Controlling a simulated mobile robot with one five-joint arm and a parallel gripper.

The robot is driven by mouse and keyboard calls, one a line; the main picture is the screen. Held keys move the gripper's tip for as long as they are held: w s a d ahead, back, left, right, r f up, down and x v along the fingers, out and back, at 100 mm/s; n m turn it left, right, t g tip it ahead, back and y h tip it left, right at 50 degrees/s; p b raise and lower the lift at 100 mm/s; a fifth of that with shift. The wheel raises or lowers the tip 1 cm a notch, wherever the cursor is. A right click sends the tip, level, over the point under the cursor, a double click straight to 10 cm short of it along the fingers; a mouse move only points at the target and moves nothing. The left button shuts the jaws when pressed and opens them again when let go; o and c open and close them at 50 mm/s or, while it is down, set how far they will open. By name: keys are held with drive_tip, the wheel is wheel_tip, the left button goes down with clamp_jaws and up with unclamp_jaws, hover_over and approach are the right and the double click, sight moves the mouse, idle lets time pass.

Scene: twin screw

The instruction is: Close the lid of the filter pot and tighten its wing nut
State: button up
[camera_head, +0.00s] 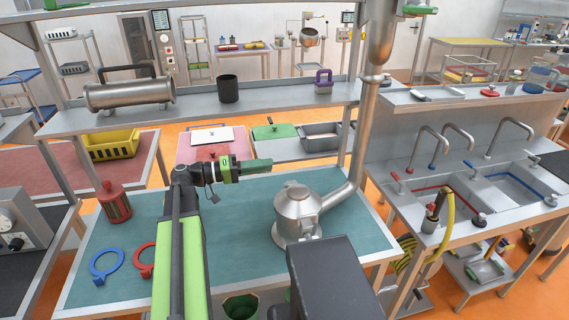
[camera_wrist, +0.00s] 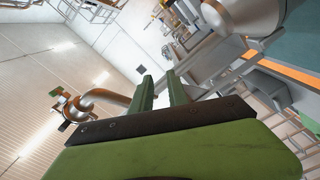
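The filter pot (camera_head: 293,230) is a metal vessel on the teal worktop, with a metal pipe rising from its right side. Its domed lid (camera_head: 296,200) appears to lie over the top; whether it is fully seated is unclear. A small metal piece shows on top, too small to identify as the wing nut. My gripper (camera_head: 268,162) is above and left of the pot, pointing right, apart from it. In the wrist view my gripper's green fingers (camera_wrist: 157,75) stand apart with nothing between them. A rounded metal body at upper right there may be the pot.
A blue ring tool (camera_head: 106,267), a red ring tool (camera_head: 146,260) and a red-capped canister (camera_head: 114,203) are on the worktop's left. A shelf (camera_head: 200,118) crosses behind. The vertical pipe (camera_head: 374,110) stands right of the pot. Sinks (camera_head: 510,185) are further right.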

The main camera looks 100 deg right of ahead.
drive_tip(key=w, duration=0.7)
drive_tip(key=shift+w, duration=0.4)
drive_tip(key=shift+a, duration=0.1)
